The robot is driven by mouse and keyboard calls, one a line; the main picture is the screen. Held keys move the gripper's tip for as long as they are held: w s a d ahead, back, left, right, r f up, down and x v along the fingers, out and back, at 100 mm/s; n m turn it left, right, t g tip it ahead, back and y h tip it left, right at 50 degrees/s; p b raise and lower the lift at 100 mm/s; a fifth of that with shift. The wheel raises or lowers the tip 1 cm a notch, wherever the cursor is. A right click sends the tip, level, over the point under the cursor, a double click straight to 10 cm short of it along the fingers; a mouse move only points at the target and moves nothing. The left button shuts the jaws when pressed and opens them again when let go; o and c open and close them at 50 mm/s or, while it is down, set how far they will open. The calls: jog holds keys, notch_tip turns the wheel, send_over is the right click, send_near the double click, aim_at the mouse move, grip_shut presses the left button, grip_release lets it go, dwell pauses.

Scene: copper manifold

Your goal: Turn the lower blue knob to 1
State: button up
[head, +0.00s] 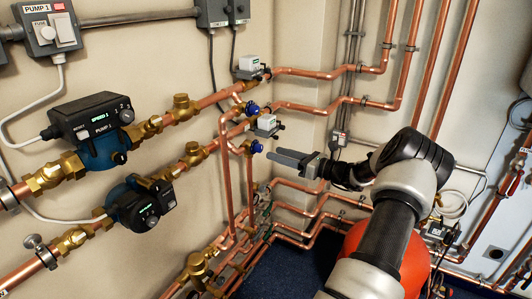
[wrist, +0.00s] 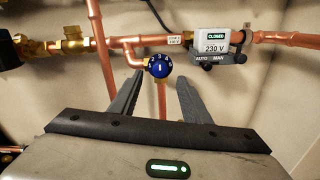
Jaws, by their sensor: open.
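The lower blue knob (head: 257,146) sits on a brass and copper fitting below the upper blue knob (head: 252,108). In the wrist view the lower knob (wrist: 159,66) faces me, with small white digits around its upper rim and a short white upright mark at its middle. The digits are too small to read surely, so I cannot tell its setting. My gripper (head: 276,156) is just to the right of the knob in the head view. In the wrist view my gripper (wrist: 160,79) is open and empty. Its fingers point towards the knob, apart from it, one on each side.
A grey actuator box marked CLOSED and 230 V (wrist: 216,43) is right of the knob. Copper pipes (head: 227,180) run beside and below it. Two pumps, an upper one (head: 97,152) and a lower one (head: 140,204), stand at left. Open space lies in front of the knob.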

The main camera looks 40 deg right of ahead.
aim_at(262, 149)
jog(key=x, duration=0.5)
jog(key=shift+w+a, duration=0.1)
jog(key=shift+w, duration=0.25)
jog(key=c, duration=1)
jog(key=shift+b, duration=0.3)
jog(key=shift+c, duration=0.2)
